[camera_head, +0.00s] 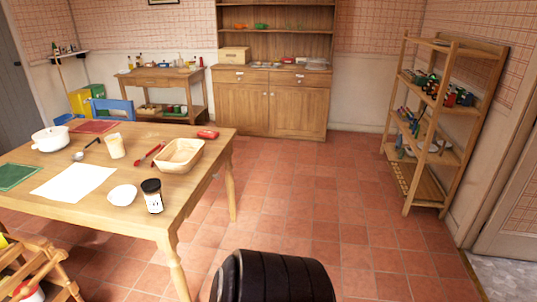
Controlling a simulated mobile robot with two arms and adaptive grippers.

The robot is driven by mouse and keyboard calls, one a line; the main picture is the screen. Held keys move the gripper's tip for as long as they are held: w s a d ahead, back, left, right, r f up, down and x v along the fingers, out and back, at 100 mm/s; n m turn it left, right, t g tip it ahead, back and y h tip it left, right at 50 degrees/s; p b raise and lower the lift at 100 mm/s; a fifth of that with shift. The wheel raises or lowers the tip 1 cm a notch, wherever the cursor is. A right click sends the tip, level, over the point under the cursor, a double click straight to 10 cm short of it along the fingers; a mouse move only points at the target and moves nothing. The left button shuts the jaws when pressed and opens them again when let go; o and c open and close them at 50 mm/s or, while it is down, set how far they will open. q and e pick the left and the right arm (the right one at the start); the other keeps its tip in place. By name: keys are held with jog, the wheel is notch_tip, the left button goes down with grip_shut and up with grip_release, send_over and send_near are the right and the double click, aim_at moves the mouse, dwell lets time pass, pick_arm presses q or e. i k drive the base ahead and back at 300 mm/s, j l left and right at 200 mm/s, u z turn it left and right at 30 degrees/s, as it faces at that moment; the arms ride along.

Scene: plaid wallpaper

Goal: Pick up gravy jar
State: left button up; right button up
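A small jar (152,196) with a black lid and a pale label stands upright near the front right edge of the wooden table (95,217). Its contents look dark, and the label is too small to read. I take it to be the gravy jar. A white round dish (122,195) lies just left of it. Neither of my grippers is in view, and nothing touches the jar.
The table also holds a wooden bowl (180,156), a beige cup (115,146), a white pot (50,139) and white paper (74,181). A shelf rack (443,120) stands at right, a cabinet (270,108) at the back.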

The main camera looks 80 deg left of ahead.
aim_at(152, 189)
jog(key=u, duration=3.65)
jog(key=i+j+z, duration=0.1)
jog(key=j, duration=0.25)
jog(key=i+j+z, duration=0.15)
jog(key=i+j, duration=0.15)
